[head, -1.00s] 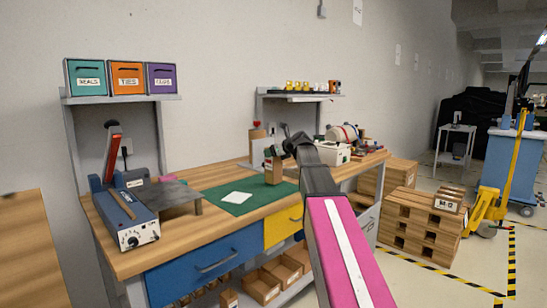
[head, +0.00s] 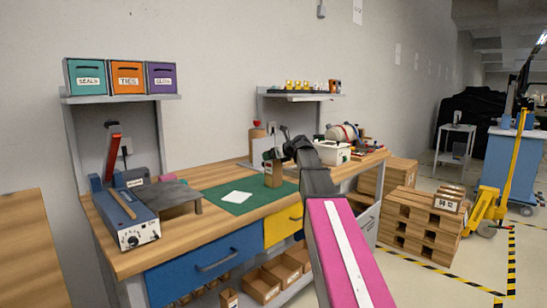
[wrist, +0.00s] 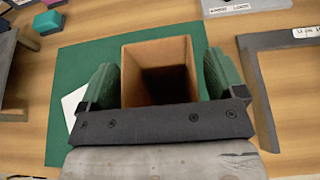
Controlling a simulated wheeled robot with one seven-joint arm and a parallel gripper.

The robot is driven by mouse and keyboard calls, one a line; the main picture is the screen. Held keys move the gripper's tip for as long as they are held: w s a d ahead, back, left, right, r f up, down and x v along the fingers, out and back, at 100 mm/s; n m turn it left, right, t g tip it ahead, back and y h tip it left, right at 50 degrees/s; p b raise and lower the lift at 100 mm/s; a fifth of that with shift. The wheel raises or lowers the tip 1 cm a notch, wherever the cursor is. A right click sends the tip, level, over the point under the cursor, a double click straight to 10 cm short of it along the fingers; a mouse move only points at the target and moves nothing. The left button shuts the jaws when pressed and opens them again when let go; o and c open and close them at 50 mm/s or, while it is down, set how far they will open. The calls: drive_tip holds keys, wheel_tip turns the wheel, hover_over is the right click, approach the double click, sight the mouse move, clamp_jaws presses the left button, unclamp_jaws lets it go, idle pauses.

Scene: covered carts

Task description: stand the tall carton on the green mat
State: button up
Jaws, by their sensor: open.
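The tall carton (head: 273,177) is a brown, open-topped box standing upright on the green mat (head: 214,201), towards the mat's right end. In the wrist view the carton (wrist: 158,54) is seen from above, with a dark inside. My gripper (head: 272,160) is at the carton's upper part. Its two green-padded fingers (wrist: 160,82) are open, one on each side of the carton and very close to its walls. I cannot tell whether either pad touches. The carton's base is hidden in the wrist view.
A white card (head: 237,197) lies on the mat, left of the carton. A blue sealing machine (head: 130,220) and a grey stand (head: 172,195) are further left. A white box (head: 331,153) stands right. A shelf (head: 300,95) rises behind.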

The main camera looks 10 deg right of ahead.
drive_tip(key=v, duration=1.1)
drive_tip(key=shift+s+d+r, duration=0.2)
drive_tip(key=shift+s, duration=0.1)
